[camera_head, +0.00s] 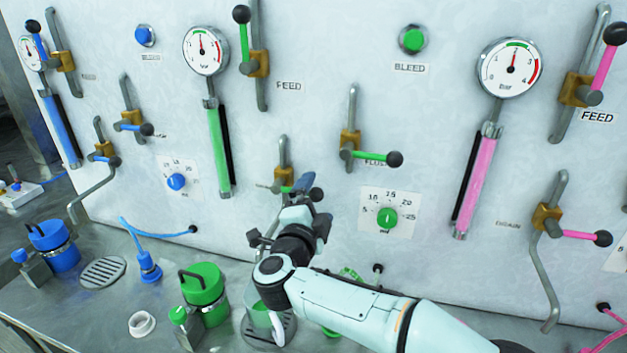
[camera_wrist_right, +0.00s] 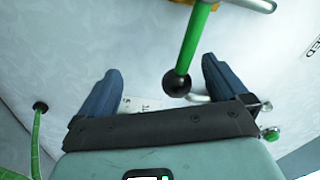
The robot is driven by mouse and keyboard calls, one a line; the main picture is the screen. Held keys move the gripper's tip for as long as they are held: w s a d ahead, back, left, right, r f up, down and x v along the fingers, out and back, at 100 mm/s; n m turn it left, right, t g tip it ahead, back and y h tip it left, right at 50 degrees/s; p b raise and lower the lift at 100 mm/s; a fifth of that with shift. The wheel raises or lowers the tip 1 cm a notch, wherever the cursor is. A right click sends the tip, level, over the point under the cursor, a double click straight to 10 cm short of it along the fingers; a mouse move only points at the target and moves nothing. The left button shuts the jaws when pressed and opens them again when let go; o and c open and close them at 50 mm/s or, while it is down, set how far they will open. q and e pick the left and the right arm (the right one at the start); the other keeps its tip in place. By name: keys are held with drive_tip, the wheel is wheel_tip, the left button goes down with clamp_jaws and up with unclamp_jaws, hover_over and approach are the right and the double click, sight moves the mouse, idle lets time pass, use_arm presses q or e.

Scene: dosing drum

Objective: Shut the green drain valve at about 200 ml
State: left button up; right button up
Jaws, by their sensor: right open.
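The green drain valve has a brass body (camera_head: 283,173) on the panel, left of the green dial. In the head view my gripper hides most of its lever. My right gripper (camera_head: 305,196) is at this valve, its arm reaching in from the lower right. In the right wrist view a green lever (camera_wrist_right: 193,42) with a black ball knob (camera_wrist_right: 177,83) points between the open fingers of the gripper (camera_wrist_right: 163,75); I see clear gaps on both sides. A clear jug (camera_head: 262,318) with a pale handle stands on the bench below, partly hidden by my arm; its level is not readable. My left gripper is not in view.
A green flush valve lever (camera_head: 370,156) sits up and right, with a green dial (camera_head: 387,217) below it. A green lidded canister (camera_head: 203,291) stands left of the jug. Pink valves (camera_head: 580,235) are on the right, blue equipment (camera_head: 53,245) on the left.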

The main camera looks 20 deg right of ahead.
drive_tip(key=b+v, duration=0.2)
drive_tip(key=v, duration=0.6)
drive_tip(key=shift+s+a, duration=0.3)
